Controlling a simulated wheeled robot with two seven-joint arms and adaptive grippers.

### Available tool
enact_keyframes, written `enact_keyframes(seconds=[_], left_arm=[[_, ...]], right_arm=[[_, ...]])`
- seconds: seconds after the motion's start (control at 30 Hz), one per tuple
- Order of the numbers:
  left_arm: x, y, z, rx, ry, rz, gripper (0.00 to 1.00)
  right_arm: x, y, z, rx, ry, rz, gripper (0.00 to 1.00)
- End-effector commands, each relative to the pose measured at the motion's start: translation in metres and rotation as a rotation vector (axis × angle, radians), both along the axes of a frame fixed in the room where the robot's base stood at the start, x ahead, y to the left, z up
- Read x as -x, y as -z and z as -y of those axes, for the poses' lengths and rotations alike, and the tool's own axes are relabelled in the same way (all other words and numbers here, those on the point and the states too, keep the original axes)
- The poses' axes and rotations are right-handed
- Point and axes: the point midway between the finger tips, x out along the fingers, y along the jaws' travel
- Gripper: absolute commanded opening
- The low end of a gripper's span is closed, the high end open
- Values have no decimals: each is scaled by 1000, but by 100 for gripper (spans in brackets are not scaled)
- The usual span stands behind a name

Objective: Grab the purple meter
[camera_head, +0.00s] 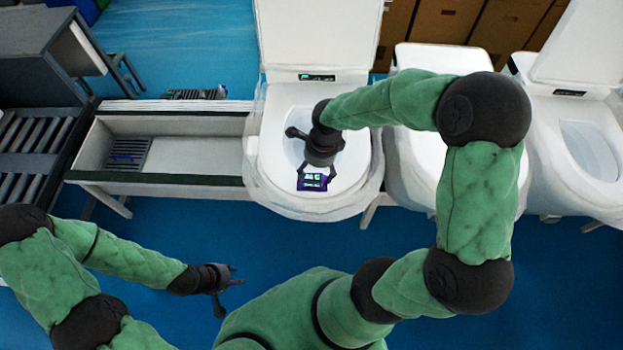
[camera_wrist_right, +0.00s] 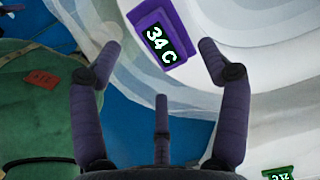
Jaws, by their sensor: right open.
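The purple meter (camera_head: 313,182) sits at the front of the toilet in the middle of the head view. In the right wrist view the purple meter (camera_wrist_right: 152,17) is tilted, and its dark display reads "34 C". My right gripper (camera_head: 316,173) is open above the toilet, with the meter just by its fingertips. In the right wrist view the meter lies between and beyond the spread fingers of my right gripper (camera_wrist_right: 158,47); no grip on it shows. My left gripper (camera_head: 231,288) is open and empty over the blue floor, away from the meter.
The meter's toilet (camera_head: 352,193) stands beside a white trough-like bench (camera_head: 190,126) with a dark grate. Two more toilets (camera_head: 600,150) stand to the right. A roller conveyor (camera_head: 35,135) is at far left. Blue floor (camera_head: 165,225) is open in front.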

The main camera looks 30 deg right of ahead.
Motion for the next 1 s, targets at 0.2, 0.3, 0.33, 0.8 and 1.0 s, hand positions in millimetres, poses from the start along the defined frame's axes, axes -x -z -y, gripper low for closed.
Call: enact_keyframes(seconds=[0.2, 0.3, 0.33, 0.8, 1.0], left_arm=[[0, -1, 0, 0, 0, 0, 40], [0, -1, 0, 0, 0, 0, 40], [0, -1, 0, 0, 0, 0, 40], [0, 0, 0, 0, 0, 0, 40], [0, 0, 0, 0, 0, 0, 40]], right_arm=[[-1, 18, -4, 0, -2, -4, 76], [-2, 33, -8, -1, -3, -5, 76], [-3, 37, -8, -1, -2, -3, 76], [-5, 53, -9, 0, -1, 0, 65], [-4, 53, -9, 0, -1, 0, 10]])
